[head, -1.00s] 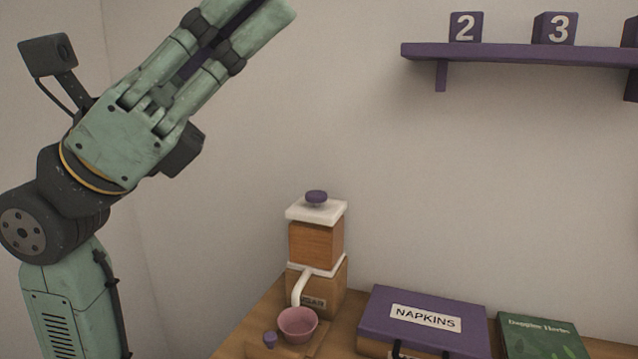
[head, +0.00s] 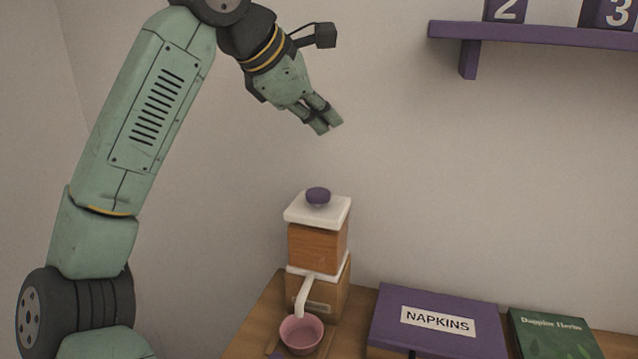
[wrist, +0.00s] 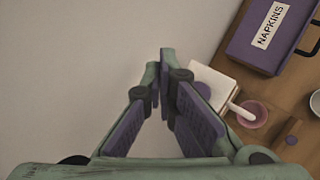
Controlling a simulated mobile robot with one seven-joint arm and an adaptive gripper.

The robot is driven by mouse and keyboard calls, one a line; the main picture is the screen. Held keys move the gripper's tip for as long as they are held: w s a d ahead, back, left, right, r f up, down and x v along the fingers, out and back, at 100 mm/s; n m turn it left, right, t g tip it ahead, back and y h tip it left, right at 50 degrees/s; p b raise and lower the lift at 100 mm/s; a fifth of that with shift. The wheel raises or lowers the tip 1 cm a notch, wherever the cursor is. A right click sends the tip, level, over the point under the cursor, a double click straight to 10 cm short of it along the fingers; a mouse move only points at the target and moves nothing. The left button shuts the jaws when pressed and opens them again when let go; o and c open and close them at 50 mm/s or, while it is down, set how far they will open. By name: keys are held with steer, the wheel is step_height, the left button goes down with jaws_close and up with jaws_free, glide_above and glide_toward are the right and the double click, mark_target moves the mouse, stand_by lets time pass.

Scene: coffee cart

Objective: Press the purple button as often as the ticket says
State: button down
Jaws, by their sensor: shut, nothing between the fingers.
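The purple button (head: 318,195) is a round knob on the white lid of a wooden dispenser (head: 318,248), which stands upright on the wooden cart. A white spout on its front points down at a pink cup (head: 301,336). My gripper (head: 332,127) is shut and empty, in the air above the button and apart from it, its fingers pointing down and right. I see no ticket in either view.
A purple napkins box (head: 437,318) and a green book (head: 552,335) lie right of the dispenser. A purple shelf (head: 540,34) with number blocks 2 (head: 508,9) and 3 (head: 612,12) hangs on the wall.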

steer(key=shift+a, duration=0.15)
steer(key=shift+f, duration=0.1)
steer(key=b, duration=0.3)
glide_above(321, 194)
step_height(321, 194, down, 7)
steer(key=shift+f, duration=0.15)
steer(key=shift+f+b, duration=0.4)
steer(key=shift+f, duration=0.3)
steer(key=shift+f, duration=0.1)
stand_by(0.9)
steer(key=shift+f+b, duration=0.3)
